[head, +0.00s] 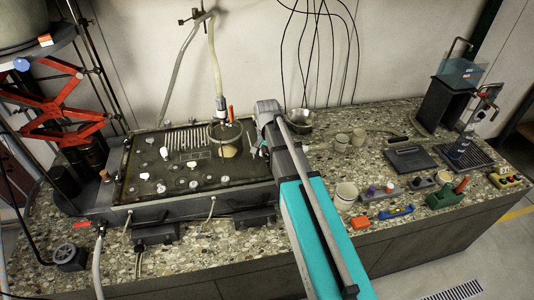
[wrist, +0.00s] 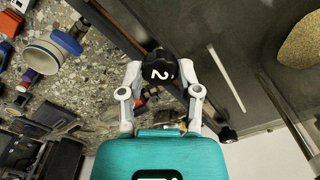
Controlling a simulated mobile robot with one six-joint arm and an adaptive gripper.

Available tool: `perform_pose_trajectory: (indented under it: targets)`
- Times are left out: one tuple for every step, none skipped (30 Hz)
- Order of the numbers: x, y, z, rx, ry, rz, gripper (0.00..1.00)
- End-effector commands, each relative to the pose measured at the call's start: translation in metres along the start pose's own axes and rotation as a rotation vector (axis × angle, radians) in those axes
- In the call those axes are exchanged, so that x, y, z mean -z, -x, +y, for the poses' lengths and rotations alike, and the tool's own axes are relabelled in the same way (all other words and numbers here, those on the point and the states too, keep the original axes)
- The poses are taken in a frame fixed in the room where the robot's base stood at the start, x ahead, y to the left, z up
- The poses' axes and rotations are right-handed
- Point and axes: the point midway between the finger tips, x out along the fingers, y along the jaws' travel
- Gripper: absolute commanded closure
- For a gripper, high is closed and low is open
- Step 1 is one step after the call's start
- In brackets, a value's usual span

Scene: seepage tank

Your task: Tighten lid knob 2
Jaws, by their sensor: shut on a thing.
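Lid knob 2 (wrist: 160,66) is a black knob with a white 2 on its face, in the upper middle of the wrist view. It sits at the edge of the tank lid. My gripper (wrist: 159,73) has its two pale fingers closed on either side of this knob. In the head view the tank (head: 150,207) is a dark, shallow box on the left of the counter. My gripper (head: 258,149) is at its right end there, and my arm hides most of that end. I cannot make out knob 2 in the head view.
Another dark knob (wrist: 227,134) shows along the lid edge in the wrist view. A glass ring (head: 224,132) with a hose stands on the tank. A metal bowl (head: 301,120), a cup (head: 346,196) and a green block (head: 446,194) are on the counter right of my arm.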

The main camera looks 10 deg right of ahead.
Motion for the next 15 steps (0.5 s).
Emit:
perform_pose_trajectory:
  targets:
    - [-0.0004, -0.0002, 0.0002, 0.0, -0.02, -0.001, 1.0]
    - [-0.0004, -0.0002, 0.0002, 0.0, -0.03, -0.001, 1.0]
    - [-0.0004, -0.0002, 0.0002, 0.0, -0.042, -0.001, 1.0]
    - [-0.0004, -0.0002, 0.0002, 0.0, -0.05, -0.001, 1.0]
    - [-0.0004, -0.0002, 0.0002, 0.0, -0.056, -0.001, 1.0]
    - [-0.0004, -0.0002, 0.0002, 0.0, -0.063, -0.001, 1.0]
    - [-0.0004, -0.0002, 0.0002, 0.0, -0.067, -0.001, 1.0]
    - [-0.0004, -0.0002, 0.0002, 0.0, -0.07, -0.001, 1.0]
    - [-0.0004, -0.0002, 0.0002, 0.0, -0.073, -0.001, 1.0]
    - [-0.0004, -0.0002, 0.0002, 0.0, -0.075, -0.001, 1.0]
    - [-0.0004, -0.0002, 0.0002, 0.0, -0.076, -0.001, 1.0]
    - [-0.0004, -0.0002, 0.0002, 0.0, -0.076, -0.001, 1.0]
    - [-0.0004, -0.0002, 0.0002, 0.0, -0.076, -0.001, 1.0]
    - [-0.0004, -0.0002, 0.0002, 0.0, -0.076, -0.001, 1.0]
    - [-0.0004, -0.0002, 0.0002, 0.0, -0.075, -0.001, 1.0]
